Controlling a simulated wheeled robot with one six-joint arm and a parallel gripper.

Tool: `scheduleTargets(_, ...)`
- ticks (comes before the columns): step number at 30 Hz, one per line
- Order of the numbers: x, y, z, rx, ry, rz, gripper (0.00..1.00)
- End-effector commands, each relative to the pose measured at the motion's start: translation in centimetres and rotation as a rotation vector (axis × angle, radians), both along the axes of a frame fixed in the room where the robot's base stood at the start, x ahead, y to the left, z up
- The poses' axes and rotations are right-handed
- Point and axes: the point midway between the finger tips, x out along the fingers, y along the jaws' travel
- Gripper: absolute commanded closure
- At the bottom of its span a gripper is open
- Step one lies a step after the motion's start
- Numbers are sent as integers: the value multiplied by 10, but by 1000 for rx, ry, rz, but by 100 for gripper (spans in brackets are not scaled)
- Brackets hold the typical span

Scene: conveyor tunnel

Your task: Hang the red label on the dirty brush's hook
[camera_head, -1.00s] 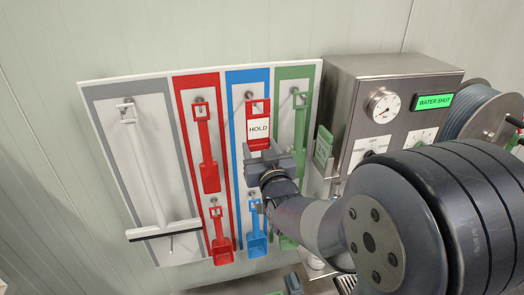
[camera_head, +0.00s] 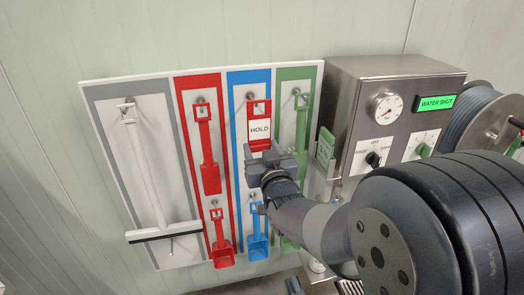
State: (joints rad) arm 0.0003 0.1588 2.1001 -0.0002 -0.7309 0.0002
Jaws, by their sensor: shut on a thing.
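The red label (camera_head: 260,112), with a white HOLD panel and a square opening at its top, is held upright in front of the upper part of the blue column. My gripper (camera_head: 261,152) is shut on its lower end. The upper hook of the blue column (camera_head: 250,96) shows at the label's top left edge; I cannot tell whether it passes through the opening. A red long-handled tool (camera_head: 208,150) and a green one (camera_head: 301,118) hang on either side. Whatever hangs behind the label is hidden. I cannot tell which brush is dirty.
The tool board (camera_head: 103,92) also holds a white squeegee (camera_head: 150,180), a red scoop (camera_head: 222,245) and a blue scoop (camera_head: 257,240). A steel control box (camera_head: 350,100) with a green WATER SHUT display (camera_head: 437,103) and a hose reel (camera_head: 482,120) stand close at the right.

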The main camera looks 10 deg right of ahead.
Motion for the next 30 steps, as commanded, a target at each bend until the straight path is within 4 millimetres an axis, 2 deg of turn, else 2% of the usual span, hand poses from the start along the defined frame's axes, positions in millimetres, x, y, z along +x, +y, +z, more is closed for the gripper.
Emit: scheduleTargets(30, 40, 0, -1, 0, 0, 0, 87)
